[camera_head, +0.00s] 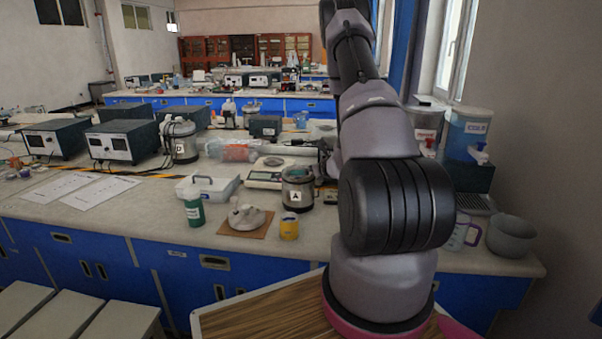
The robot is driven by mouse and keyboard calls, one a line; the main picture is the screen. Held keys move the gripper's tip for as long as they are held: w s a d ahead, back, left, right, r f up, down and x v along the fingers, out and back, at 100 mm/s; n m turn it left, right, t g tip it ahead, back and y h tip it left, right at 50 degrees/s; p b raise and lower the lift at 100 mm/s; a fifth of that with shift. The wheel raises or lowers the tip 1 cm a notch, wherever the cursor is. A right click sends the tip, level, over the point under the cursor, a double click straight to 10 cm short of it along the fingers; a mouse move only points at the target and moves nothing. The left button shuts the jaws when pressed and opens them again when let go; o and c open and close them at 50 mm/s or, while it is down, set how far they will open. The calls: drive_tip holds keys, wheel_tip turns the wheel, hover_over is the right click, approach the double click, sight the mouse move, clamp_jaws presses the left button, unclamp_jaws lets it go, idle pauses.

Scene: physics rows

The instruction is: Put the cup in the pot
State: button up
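A small yellow cup (289,227) stands near the front edge of the long grey counter. A clear measuring cup with a purple handle (461,232) stands at the counter's right end. A round grey pot (511,237), open at the top, is beside it. A dark metal pot-like vessel labelled A (297,190) stands behind the yellow cup. I cannot tell which cup or pot the task means. My arm comes down across the right middle and hides part of the counter. My gripper's fingertips do not show.
A wood-grain surface with a pale rim (262,313) lies at the bottom, below my arm. A green bottle (194,210), a white tray box (207,188) and a brown board (246,231) are on the counter. Dispensers (467,136) stand at the right. Stools are at lower left.

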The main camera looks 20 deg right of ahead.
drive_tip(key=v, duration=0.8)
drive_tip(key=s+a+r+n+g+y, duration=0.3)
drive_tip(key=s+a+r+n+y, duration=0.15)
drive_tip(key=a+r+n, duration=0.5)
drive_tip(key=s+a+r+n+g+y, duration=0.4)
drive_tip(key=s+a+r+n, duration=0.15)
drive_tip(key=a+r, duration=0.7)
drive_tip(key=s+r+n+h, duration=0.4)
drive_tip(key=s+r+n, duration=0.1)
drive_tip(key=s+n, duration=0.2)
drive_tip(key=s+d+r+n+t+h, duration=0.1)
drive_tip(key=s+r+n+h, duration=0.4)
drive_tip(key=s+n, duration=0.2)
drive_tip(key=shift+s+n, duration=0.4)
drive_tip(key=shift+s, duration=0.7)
